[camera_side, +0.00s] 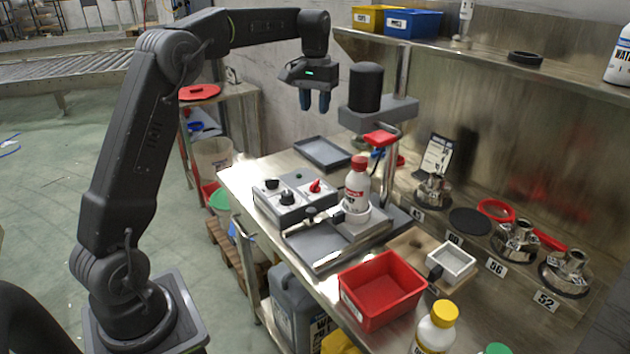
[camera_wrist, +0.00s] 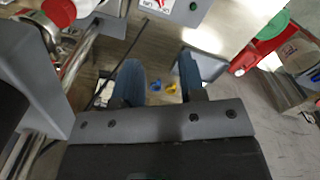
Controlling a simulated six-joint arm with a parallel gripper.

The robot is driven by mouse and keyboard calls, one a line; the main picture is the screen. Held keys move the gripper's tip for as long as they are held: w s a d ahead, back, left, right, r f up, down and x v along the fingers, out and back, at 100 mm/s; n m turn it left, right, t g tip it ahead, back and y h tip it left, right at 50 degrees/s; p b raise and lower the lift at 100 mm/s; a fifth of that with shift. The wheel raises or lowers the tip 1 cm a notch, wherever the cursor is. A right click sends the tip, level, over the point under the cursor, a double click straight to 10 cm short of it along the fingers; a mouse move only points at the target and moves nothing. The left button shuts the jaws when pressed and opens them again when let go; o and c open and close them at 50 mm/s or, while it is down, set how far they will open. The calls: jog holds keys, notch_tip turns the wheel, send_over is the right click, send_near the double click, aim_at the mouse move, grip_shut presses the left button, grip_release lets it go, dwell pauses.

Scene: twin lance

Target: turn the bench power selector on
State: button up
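A grey control box (camera_side: 297,212) sits on the bench with two black knobs (camera_side: 287,198) and a red selector knob (camera_side: 315,186) on its top face. The red knob's pointer leans to the upper right in the side view. The labels are too small to read, so I cannot tell which knob is the bench power selector. The box also shows at the top edge of the wrist view (camera_wrist: 181,12), partly cut off. My gripper (camera_side: 314,103) hangs above and behind the box, fingers down, open and empty. Its two fingers show apart in the wrist view (camera_wrist: 160,75).
A red-capped white bottle (camera_side: 357,188) stands on a fixture just right of the box. A black cylinder on a grey arm (camera_side: 365,88) stands close right of my gripper. A grey tray (camera_side: 322,153) lies behind the box. A red bin (camera_side: 381,290) is in front.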

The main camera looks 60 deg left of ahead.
aim_at(315, 182)
notch_tip(315, 182, down, 21)
jog(key=shift+f, duration=0.15)
dwell(0.5)
grip_shut()
dwell(0.3)
